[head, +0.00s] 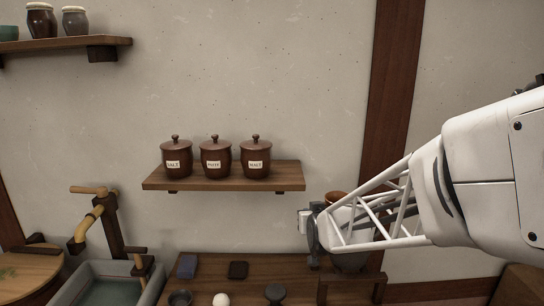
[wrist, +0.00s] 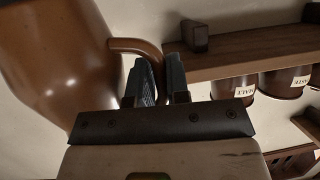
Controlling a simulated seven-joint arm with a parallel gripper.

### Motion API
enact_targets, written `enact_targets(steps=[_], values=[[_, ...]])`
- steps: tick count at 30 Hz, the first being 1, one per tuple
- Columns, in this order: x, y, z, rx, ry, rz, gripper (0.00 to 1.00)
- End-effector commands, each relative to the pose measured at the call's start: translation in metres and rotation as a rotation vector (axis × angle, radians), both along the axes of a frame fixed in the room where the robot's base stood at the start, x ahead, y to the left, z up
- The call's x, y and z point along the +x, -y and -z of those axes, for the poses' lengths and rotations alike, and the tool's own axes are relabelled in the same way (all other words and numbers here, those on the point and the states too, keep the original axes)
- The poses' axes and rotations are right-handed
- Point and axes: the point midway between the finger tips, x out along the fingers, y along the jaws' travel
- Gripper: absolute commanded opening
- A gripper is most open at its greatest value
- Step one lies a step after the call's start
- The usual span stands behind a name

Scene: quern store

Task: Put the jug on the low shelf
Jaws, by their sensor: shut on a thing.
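My gripper (head: 313,228) is shut on the handle of a brown glazed jug (wrist: 60,55). In the wrist view the handle runs in between the fingers (wrist: 160,80), and the jug's body fills the left side. In the head view my arm hides most of the jug; its reddish-brown rim (head: 337,196) shows above the gripper. The low shelf (head: 290,176) is a wooden board on the wall, left of the gripper and a little higher. It also shows upside down in the wrist view (wrist: 235,57), apart from the jug.
Three lidded brown jars with labels (head: 216,160) stand on the low shelf, with a short bare stretch at its right end. A higher shelf (head: 65,43) holds several pots. Below are a worktop (head: 250,272) with small objects, a basin (head: 110,275) and a tap (head: 95,215).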

Motion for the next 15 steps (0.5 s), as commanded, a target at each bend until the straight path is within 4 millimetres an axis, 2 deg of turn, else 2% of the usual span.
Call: enact_targets(steps=[1, 15], values=[[0.006, 0.012, -0.001, 0.000, 0.001, 0.019, 0.00], [0.046, 0.116, 0.000, 0.000, 0.001, 0.171, 0.00]])
